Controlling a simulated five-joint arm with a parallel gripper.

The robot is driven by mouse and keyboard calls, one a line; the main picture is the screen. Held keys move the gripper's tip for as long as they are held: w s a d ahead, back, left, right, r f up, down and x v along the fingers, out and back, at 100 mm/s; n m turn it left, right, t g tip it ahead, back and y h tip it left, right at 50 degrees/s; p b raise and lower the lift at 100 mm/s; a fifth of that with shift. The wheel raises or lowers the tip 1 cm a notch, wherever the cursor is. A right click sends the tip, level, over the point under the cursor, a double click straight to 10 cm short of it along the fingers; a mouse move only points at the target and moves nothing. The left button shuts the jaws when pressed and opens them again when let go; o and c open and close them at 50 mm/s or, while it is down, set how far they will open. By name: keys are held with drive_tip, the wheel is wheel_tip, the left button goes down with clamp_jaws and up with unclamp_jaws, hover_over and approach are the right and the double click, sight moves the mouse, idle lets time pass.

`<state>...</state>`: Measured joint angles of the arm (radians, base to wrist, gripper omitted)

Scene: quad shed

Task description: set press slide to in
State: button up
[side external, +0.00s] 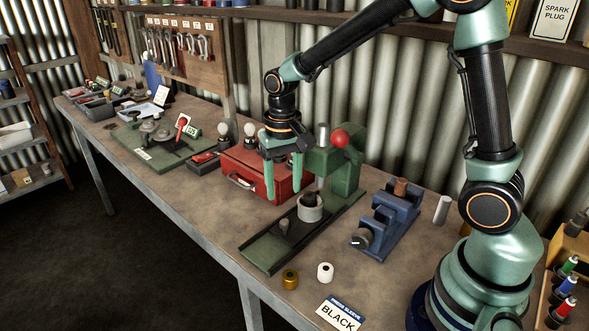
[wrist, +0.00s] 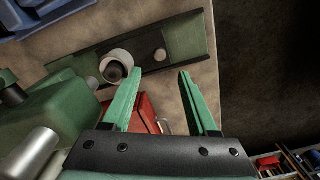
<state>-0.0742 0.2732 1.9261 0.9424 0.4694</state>
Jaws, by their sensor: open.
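The press (side external: 345,165) is a green block with a red ball handle and an upright grey ram. A dark rail (side external: 268,250) runs from its foot toward the bench's front edge. On the rail sits a pale grey cup (side external: 311,214) with a dark piece inside, close to the ram's lower end. A small grey knob (side external: 284,228) stands on the rail, on the cup's front side. The wrist view also shows the cup (wrist: 116,59) and knob (wrist: 160,55). My gripper (side external: 283,193) is open and empty, above and behind the knob; its fingertips (wrist: 161,72) look apart from it.
A red toolbox (side external: 235,170) stands close behind my gripper. A blue vise (side external: 385,225) is right of the rail. A brass bushing (side external: 290,279), a white sleeve (side external: 325,272) and a "BLACK" card (side external: 338,315) lie near the front edge. A green lever board (side external: 160,150) is farther left.

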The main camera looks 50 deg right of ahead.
sight(285, 221)
wheel_tip(285, 221, down, 9)
drive_tip(key=shift+f, duration=0.1)
idle(0.4)
clamp_jaws()
drive_tip(key=shift+d, duration=0.1)
idle(1.2)
